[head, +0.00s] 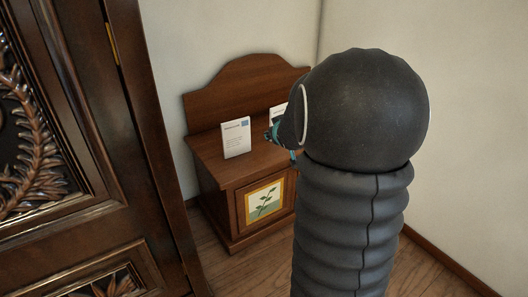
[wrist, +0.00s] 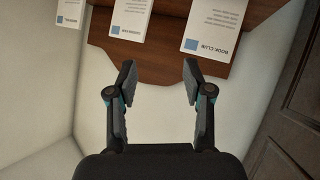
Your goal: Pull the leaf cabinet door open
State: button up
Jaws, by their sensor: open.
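The leaf cabinet (head: 218,195) is a small brown wooden cabinet with a curved backboard. Its front door (head: 241,212) carries a picture of a green leafy sprig (head: 265,201) and looks shut. My arm hides the cabinet's right side, and I see no handle. My gripper (wrist: 160,72) is open and empty in the wrist view, its two fingers apart over the edge of the curved brown backboard (wrist: 160,55). In the head view only a bit of the gripper shows, above the cabinet top beside my arm. The leaf door is not in the wrist view.
A white card (head: 236,137) stands on the cabinet top, with another partly hidden behind my gripper. The wrist view shows three cards, one reading "Book Club" (wrist: 212,30). A large carved dark wooden door (head: 75,150) fills the left. Pale walls stand behind.

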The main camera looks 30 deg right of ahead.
jog(key=w+d+f+t+y, duration=0.1)
jog(key=w+d+f+t, duration=0.1)
jog(key=w+d+f, duration=0.4)
jog(key=s+d+f+n+t+y, duration=0.15)
jog(key=s+d+f, duration=0.4)
jog(key=f, duration=0.55)
jog(key=s+d+f+t+y, duration=0.35)
jog(key=d+f, duration=0.35)
jog(key=f, duration=0.5)
jog(key=w, duration=0.4)
jog(key=w+a, duration=0.1)
jog(key=w, duration=0.8)
jog(key=shift+w+a+p, duration=0.15)
jog(key=shift+p, duration=0.2)
grip_shut()
